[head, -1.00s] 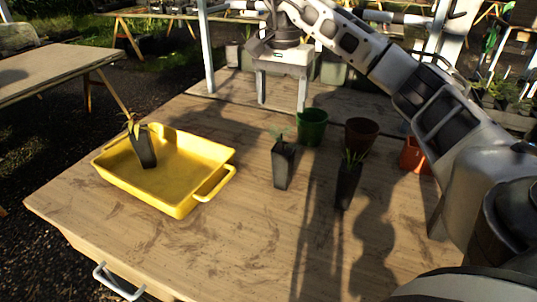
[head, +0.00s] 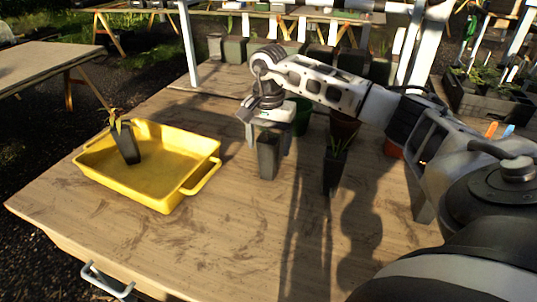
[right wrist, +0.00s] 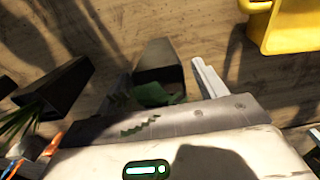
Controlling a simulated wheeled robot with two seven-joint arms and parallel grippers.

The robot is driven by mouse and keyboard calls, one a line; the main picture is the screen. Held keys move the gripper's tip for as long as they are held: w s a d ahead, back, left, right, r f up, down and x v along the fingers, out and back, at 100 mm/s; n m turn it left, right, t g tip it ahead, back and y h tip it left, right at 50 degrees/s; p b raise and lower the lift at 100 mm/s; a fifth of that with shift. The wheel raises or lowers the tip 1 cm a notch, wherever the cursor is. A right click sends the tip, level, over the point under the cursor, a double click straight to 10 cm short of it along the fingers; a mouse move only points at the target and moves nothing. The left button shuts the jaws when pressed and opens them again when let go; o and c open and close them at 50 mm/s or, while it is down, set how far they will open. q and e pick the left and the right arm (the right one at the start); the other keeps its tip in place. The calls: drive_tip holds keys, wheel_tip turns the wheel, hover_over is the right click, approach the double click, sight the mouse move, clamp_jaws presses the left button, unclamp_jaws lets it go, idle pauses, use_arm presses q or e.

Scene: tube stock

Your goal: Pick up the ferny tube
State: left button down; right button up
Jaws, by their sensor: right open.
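The ferny tube (head: 268,158) is a dark, square, tapered pot standing upright on the table, in the middle of the head view. My right gripper (head: 268,137) is open and right over its top, hiding its foliage there. In the right wrist view the ferny tube (right wrist: 158,62) lies in front of the palm, with a little green foliage at its mouth. One pale finger shows to its right; I cannot tell whether either finger touches it. My left gripper is not in view.
A dark tube with spiky grassy leaves (head: 331,170) stands close to the right. Behind are a green pot (head: 301,117) and a brown pot (head: 343,124). A yellow tray (head: 172,192) at left holds another leafy tube (head: 126,143), leaning. The front table is clear.

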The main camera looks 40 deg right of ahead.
drive_tip(key=shift+f, duration=0.55)
drive_tip(key=c, duration=1.2)
drive_tip(key=shift+o, duration=0.2)
